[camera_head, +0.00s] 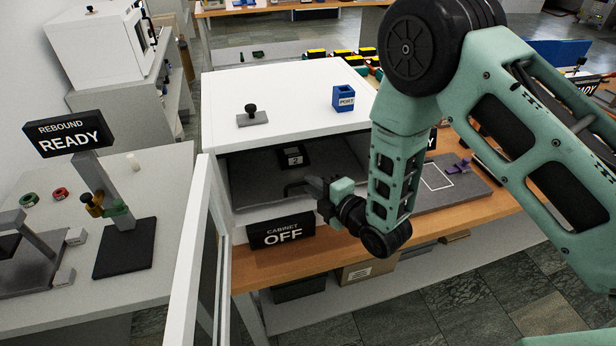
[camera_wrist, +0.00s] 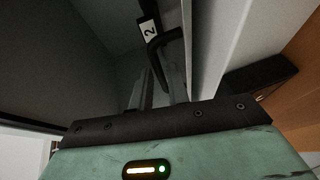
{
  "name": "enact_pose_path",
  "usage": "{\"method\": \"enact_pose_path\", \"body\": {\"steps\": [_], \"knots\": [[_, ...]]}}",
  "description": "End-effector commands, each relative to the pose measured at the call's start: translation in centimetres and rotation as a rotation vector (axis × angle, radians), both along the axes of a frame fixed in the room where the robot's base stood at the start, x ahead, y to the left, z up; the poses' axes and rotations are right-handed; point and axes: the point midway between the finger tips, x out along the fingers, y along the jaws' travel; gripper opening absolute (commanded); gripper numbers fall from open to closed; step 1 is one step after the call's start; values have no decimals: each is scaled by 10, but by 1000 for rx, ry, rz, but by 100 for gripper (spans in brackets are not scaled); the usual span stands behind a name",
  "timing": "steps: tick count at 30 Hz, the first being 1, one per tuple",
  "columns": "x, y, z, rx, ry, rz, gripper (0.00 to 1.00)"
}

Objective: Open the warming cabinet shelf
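The warming cabinet (camera_head: 285,95) is a white box with an open front. Its glazed door (camera_head: 190,255) with a white frame stands swung open at the left. Inside is a dark grey shelf (camera_head: 255,180), also in the wrist view (camera_wrist: 50,60). A black block with a "2" label (camera_head: 293,158) is on it; the label shows in the wrist view (camera_wrist: 149,29). My gripper (camera_head: 312,188) is at the cabinet's front opening. In the wrist view its fingers (camera_wrist: 160,85) are apart, with a dark bent handle (camera_wrist: 164,40) reaching down between them; contact is unclear.
A "CABINET OFF" sign (camera_head: 281,232) stands just below the opening. A blue "PORT" cup (camera_head: 344,97) and a black-knobbed plate (camera_head: 252,115) sit on the cabinet top. The "REBOUND READY" stand (camera_head: 115,215) is on the left bench. Wooden bench (camera_head: 350,250) lies in front.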

Motion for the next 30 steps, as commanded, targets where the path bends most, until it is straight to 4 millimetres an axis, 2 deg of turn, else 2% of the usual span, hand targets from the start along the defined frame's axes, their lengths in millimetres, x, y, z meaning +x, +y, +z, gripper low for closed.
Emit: {"method": "enact_pose_path", "body": {"steps": [6, 16, 17, 18, 30], "knots": [[16, 13, -3, 0, 0, 0, 17], [19, 15, -5, 0, 0, 0, 17], [19, 15, -5, 0, 0, 0, 12], [19, 15, -5, 0, 0, 0, 0], [21, 12, -7, -1, 1, 0, 0]]}}
